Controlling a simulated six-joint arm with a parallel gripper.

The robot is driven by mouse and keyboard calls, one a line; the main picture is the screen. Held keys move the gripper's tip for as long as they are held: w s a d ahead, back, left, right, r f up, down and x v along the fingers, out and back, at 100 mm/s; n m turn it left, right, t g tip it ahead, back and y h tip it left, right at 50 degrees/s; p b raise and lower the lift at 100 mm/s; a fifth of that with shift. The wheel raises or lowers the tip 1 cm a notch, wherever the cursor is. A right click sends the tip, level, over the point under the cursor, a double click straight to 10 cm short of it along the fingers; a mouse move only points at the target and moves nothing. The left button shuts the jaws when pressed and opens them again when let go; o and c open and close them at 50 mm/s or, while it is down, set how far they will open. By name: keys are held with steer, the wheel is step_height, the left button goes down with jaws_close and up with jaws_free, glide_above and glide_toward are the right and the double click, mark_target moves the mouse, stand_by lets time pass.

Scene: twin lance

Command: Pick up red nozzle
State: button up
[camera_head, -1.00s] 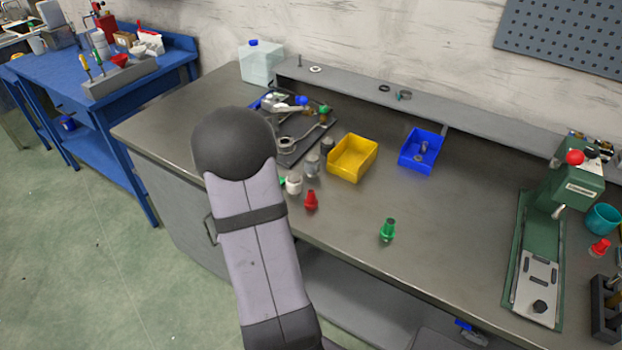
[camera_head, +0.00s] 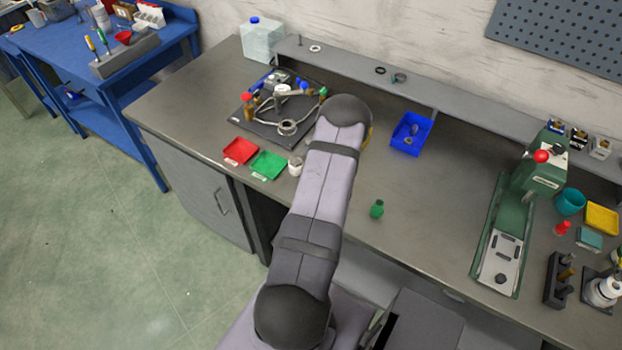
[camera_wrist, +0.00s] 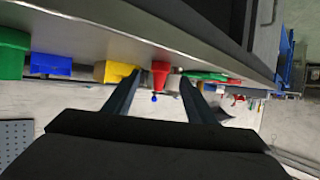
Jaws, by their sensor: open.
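A red nozzle (camera_wrist: 160,72) shows in the wrist view, pointing down in the picture, between and beyond the fingertips of my gripper (camera_wrist: 160,78). The fingers are apart, with a gap visible on both sides of the nozzle. In the head view my arm covers that spot, so this nozzle and my gripper are hidden there. Another red nozzle (camera_head: 562,229) stands at the far right of the bench by the green press.
A green nozzle (camera_head: 377,209) stands right of my arm. A blue bin (camera_head: 427,128), red tray (camera_head: 240,150), green tray (camera_head: 268,164) and white part (camera_head: 295,166) are around it. The green press (camera_head: 505,225) stands at the right. Bare bench (camera_head: 430,205) lies between.

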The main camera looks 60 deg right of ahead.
steer(key=shift+p+x, duration=0.9)
steer(key=shift+x, duration=1.6)
steer(key=c, duration=1.1)
